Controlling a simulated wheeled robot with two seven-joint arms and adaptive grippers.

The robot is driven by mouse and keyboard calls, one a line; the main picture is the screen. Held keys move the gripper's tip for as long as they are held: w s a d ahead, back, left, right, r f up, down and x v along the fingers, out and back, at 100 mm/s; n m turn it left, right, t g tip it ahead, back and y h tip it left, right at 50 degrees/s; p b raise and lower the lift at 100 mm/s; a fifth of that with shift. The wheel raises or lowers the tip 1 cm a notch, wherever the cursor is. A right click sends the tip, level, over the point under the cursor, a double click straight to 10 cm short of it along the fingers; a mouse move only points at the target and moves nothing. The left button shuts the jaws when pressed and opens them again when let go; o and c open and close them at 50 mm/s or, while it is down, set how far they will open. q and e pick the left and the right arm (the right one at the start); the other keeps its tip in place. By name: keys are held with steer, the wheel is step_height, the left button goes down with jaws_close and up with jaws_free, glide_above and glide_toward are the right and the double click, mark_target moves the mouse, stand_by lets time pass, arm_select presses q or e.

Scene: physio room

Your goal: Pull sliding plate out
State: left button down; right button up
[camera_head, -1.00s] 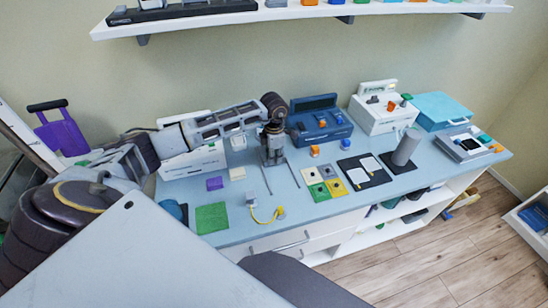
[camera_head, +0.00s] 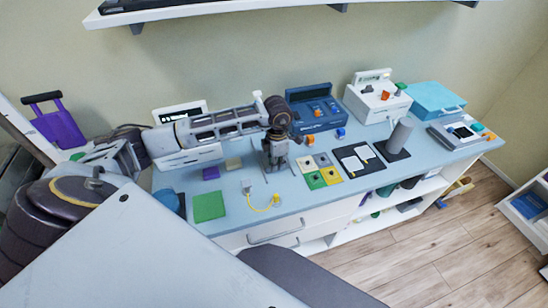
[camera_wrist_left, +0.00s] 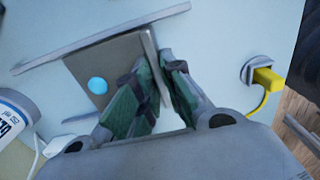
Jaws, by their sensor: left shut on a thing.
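In the left wrist view the sliding plate (camera_wrist_left: 122,62) is a flat grey plate with a round light-blue spot. A thin upright lip stands along its edge on the gripper side. My left gripper (camera_wrist_left: 159,72) has green-padded fingers on both sides of this lip and is shut on it. A long grey rail (camera_wrist_left: 100,38) runs past the plate's far side. In the head view my left gripper (camera_head: 276,165) points down at the counter and hides most of the plate. My right gripper is not in view.
A yellow cable (camera_head: 262,208) with a plug lies just in front of my left gripper. A green square (camera_head: 209,206) lies to its left, and coloured square tiles (camera_head: 315,180) to its right. The blue counter (camera_head: 235,222) has its front edge above white drawers.

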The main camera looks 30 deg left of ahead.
arm_select(q)
steer(key=s+d, duration=0.2)
steer(key=d, duration=0.1)
steer(key=shift+s, duration=0.3)
steer(key=c, duration=1.5)
jaws_free()
steer(key=shift+r, duration=6.05)
